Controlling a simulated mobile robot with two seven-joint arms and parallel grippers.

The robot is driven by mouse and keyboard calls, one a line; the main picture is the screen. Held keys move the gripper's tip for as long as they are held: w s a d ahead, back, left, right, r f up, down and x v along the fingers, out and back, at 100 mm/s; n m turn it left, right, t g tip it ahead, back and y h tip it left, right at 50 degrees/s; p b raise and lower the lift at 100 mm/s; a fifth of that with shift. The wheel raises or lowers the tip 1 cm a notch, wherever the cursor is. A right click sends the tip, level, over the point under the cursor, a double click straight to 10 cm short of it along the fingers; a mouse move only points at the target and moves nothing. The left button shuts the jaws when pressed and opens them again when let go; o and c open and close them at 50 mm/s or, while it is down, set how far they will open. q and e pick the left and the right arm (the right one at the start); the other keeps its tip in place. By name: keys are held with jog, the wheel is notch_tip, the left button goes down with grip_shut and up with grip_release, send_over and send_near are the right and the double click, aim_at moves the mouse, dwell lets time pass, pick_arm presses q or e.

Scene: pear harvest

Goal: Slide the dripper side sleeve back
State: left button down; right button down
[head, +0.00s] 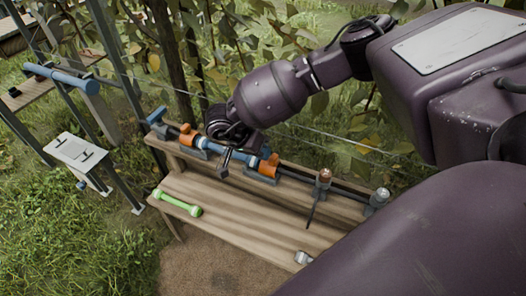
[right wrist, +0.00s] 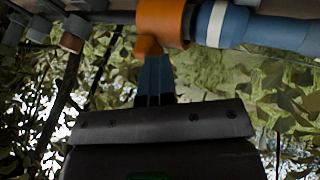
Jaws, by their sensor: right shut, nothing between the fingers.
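A blue and dark fitting assembly lies along the back of the wooden bench (head: 240,215). It has one orange sleeve (head: 187,136) at its left and another orange sleeve (head: 268,166) at its right, with a blue body (head: 225,147) between them. Which one is the dripper side sleeve I cannot tell for certain. My right gripper (head: 226,162) is over the blue body, between the two sleeves, shut and empty. In the right wrist view its closed fingers (right wrist: 153,75) point at an orange sleeve (right wrist: 163,22), close below it; contact is unclear. My left gripper is out of view.
A green double-ended tool (head: 178,203) lies at the bench's left front. Two small posts, one with a red-brown top (head: 323,178) and one grey (head: 378,198), stand at the back right. Wires and leafy branches are behind. The bench's middle is clear.

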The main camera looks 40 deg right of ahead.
jog(key=v, duration=1)
jog(key=shift+p, duration=0.35)
jog(key=shift+a+r, duration=0.15)
jog(key=shift+a, duration=0.05)
